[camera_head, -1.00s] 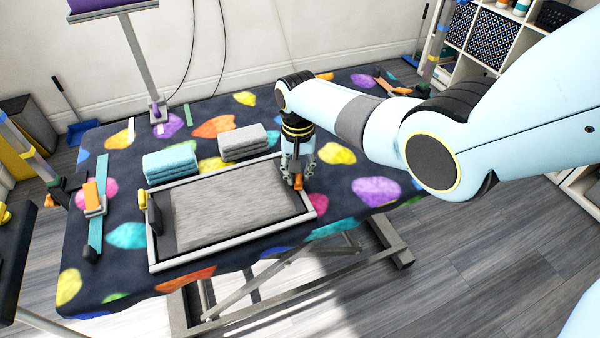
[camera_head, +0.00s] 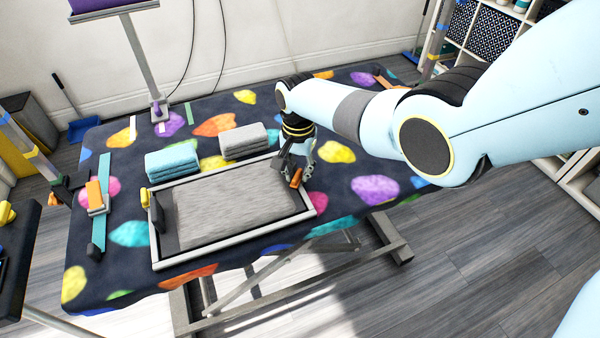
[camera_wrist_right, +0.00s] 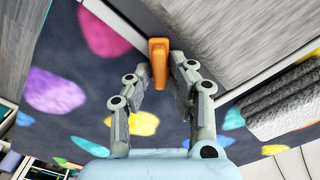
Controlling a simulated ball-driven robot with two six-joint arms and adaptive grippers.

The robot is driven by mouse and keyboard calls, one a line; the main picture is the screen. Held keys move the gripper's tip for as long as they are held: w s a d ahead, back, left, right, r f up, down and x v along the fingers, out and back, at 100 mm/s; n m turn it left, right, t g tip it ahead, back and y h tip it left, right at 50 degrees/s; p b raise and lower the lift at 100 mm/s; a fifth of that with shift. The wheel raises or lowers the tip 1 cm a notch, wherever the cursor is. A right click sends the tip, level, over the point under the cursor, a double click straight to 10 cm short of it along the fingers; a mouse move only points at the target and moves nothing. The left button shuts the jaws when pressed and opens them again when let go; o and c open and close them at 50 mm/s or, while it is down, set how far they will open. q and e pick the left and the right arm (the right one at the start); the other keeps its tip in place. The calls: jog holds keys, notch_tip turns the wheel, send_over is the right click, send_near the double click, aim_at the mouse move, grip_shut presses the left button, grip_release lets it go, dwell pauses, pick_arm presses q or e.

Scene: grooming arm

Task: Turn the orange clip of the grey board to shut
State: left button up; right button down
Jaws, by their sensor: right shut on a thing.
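The grey board (camera_head: 236,240) lies on the patterned table, with a pale rim around a grey fleecy pad (camera_head: 235,200). The orange clip (camera_head: 296,178) is at its right end and stands slantwise in the head view. My right gripper (camera_head: 298,172) is over that end with its fingers on the clip. In the right wrist view the clip (camera_wrist_right: 159,62) shows between the two fingers (camera_wrist_right: 155,72), beside the board's pale rim. The fingers hide part of it in the head view. My left gripper is not in view.
Folded blue towels (camera_head: 172,162) and grey towels (camera_head: 243,141) lie behind the board. A yellow piece (camera_head: 144,196) is at its left end. A teal strip with an orange block (camera_head: 95,196) lies further left. The table right of the board is clear.

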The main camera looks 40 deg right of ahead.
jog(key=shift+m+p, duration=0.3)
jog(key=shift+m, duration=1.1)
jog(key=shift+s+m+p, duration=0.1)
jog(key=shift+m+p, duration=0.2)
jog(key=shift+m, duration=1.1)
